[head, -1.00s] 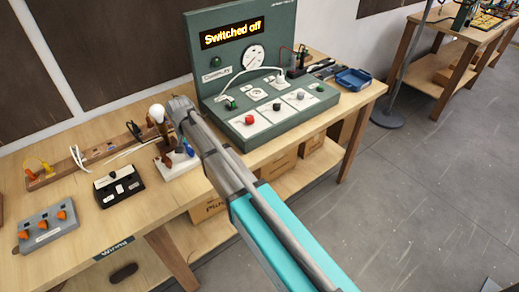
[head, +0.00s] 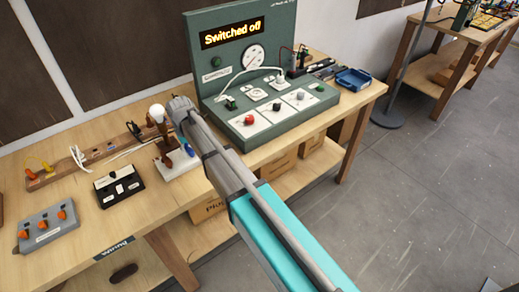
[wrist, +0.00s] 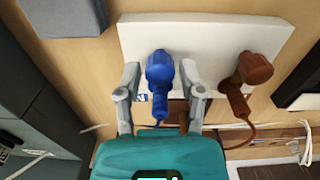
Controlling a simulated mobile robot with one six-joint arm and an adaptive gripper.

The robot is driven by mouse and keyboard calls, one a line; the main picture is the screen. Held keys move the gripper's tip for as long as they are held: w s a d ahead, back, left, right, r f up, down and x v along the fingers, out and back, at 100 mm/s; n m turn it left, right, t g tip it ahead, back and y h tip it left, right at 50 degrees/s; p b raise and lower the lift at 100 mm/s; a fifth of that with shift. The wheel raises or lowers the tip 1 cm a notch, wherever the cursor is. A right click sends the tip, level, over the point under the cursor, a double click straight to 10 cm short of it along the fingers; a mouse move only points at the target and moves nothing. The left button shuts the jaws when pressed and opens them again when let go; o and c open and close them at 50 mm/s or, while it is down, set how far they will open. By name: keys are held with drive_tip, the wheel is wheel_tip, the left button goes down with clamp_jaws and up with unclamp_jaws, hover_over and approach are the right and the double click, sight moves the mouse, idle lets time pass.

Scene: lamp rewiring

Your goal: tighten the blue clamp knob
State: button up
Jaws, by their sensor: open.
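The blue clamp knob (wrist: 160,72) stands on a white base plate (wrist: 205,32) in the wrist view, with a blue wire running from it towards my gripper. My gripper (wrist: 162,85) is open, with one finger on each side of the blue knob and a visible gap on both sides. A brown clamp knob (wrist: 253,70) is on the same plate, to the right of the right finger. In the head view, the blue knob (head: 189,150) shows beside my arm's end, which hides my fingers. A white bulb (head: 157,113) stands beside it.
A green test panel (head: 245,75) reading "Switched off" stands behind and to the right. A black switch box (head: 118,186) and a grey box with orange knobs (head: 47,226) are to the left on the wooden bench. Bare bench top lies between them.

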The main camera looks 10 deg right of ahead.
sight(191, 150)
drive_tip(key=n, duration=0.4)
drive_tip(key=shift+n, duration=0.3)
drive_tip(key=n, duration=1.2)
drive_tip(key=shift+n, duration=0.3)
drive_tip(key=shift+r+p, duration=0.3)
wheel_tip(191, 150, up, 14)
drive_tip(key=f+p, duration=0.1)
drive_tip(key=p, duration=1.3)
drive_tip(key=s+d+f+m+b, duration=0.2)
drive_tip(key=d+m, duration=0.3)
drive_tip(key=d, duration=0.3)
drive_tip(key=s+d+f+m+b, duration=0.3)
drive_tip(key=d+m, duration=0.2)
drive_tip(key=d, duration=0.3)
drive_tip(key=s+d+f+m+b, duration=0.2)
drive_tip(key=d+m, duration=0.3)
drive_tip(key=d, duration=0.3)
drive_tip(key=shift+s+d+f+b, duration=0.3)
drive_tip(key=shift+s+b, duration=0.4)
drive_tip(key=shift+s, duration=0.15)
